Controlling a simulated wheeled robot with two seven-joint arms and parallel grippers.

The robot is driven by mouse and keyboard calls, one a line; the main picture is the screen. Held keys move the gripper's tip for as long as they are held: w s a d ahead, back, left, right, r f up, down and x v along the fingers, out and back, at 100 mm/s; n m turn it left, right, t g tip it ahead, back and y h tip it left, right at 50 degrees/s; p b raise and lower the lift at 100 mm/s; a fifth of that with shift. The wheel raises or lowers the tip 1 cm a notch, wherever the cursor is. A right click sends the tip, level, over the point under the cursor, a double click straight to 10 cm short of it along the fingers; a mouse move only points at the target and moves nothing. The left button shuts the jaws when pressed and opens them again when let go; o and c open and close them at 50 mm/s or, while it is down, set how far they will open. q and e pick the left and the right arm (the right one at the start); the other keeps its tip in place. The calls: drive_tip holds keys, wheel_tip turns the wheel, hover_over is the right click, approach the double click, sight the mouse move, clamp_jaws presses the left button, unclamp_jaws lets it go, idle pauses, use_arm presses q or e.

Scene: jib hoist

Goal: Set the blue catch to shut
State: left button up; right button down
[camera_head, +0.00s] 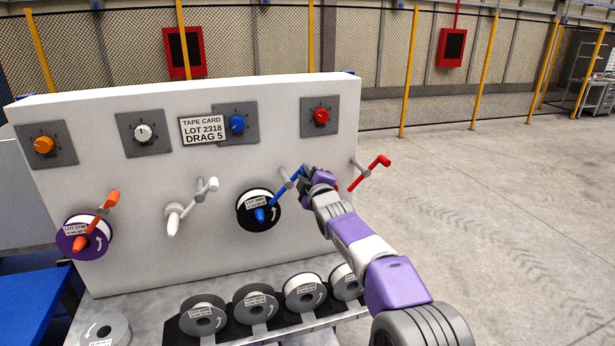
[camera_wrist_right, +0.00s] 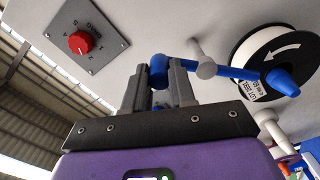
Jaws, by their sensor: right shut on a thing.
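The blue catch appears as a blue lever (camera_head: 288,184) on the white panel (camera_head: 140,270), slanting up and right from beside the black reel (camera_head: 246,222). My right gripper (camera_head: 306,173) is at its upper end. In the right wrist view, the fingers of my right gripper (camera_wrist_right: 158,82) are shut on the blue knob at the end of the blue lever (camera_wrist_right: 235,71). A pale post (camera_wrist_right: 201,55) stands beside the lever. A blue pointed tip (camera_wrist_right: 283,82) sits at the reel's middle. The fingers hide part of the knob. My left gripper is not in view.
A red lever (camera_head: 370,172) sticks out just right of my right gripper. White (camera_head: 190,207) and orange (camera_head: 97,222) levers are farther left. Dials line the panel's top, with a tape card (camera_head: 203,130). Several spare reels (camera_head: 255,305) stand below. The floor at right is clear.

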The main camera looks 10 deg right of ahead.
drive_tip(key=c, duration=0.9)
unclamp_jaws()
drive_tip(key=shift+c, duration=0.2)
drive_tip(key=shift+s, duration=0.15)
drive_tip(key=s+b, duration=0.1)
drive_tip(key=s, duration=0.6)
drive_tip(key=shift+s+d+b, duration=0.15)
drive_tip(key=shift+d+b, duration=0.15)
